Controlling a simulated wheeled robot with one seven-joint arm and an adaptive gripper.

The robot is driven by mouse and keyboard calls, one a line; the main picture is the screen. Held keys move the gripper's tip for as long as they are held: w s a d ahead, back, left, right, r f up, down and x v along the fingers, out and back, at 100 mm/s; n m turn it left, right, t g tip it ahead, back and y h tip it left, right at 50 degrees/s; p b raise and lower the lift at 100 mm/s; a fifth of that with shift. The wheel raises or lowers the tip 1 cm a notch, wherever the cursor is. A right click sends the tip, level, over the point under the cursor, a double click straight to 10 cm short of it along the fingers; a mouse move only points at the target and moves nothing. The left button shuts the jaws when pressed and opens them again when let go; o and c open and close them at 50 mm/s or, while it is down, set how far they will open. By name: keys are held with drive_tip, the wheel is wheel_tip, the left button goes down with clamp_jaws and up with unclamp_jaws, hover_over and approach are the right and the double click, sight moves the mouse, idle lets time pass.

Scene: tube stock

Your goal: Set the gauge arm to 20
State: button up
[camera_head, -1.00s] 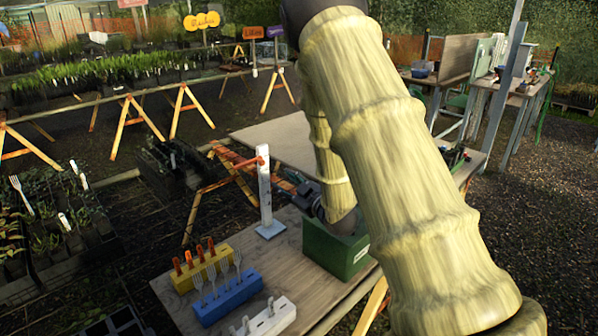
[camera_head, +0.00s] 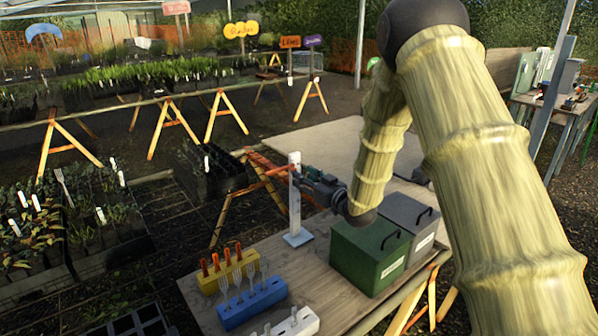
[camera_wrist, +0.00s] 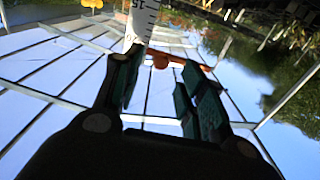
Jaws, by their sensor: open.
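The gauge is a white upright post (camera_head: 294,205) on a small pale base, standing on the wooden table. Its short orange-red arm (camera_head: 277,171) sticks out near the top of the post. My gripper (camera_head: 302,174) is close to the post's right side, at about the arm's height. In the wrist view the open gripper (camera_wrist: 158,76) has its fingers apart, with the orange arm (camera_wrist: 178,60) just beyond or between the fingertips; contact cannot be told. The post (camera_wrist: 143,18) shows a scale with "15" near the top edge. The reading at the arm is not legible.
A green box (camera_head: 368,257) and a grey box (camera_head: 413,222) with handles stand right of the gauge, under my arm. Yellow (camera_head: 206,284), blue (camera_head: 252,303) and white (camera_head: 300,323) racks hold tools in front. Plant trays (camera_head: 75,225) lie left.

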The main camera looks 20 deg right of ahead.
drive_tip(key=shift+p+x, duration=0.4)
drive_tip(key=shift+x, duration=1.6)
clamp_jaws()
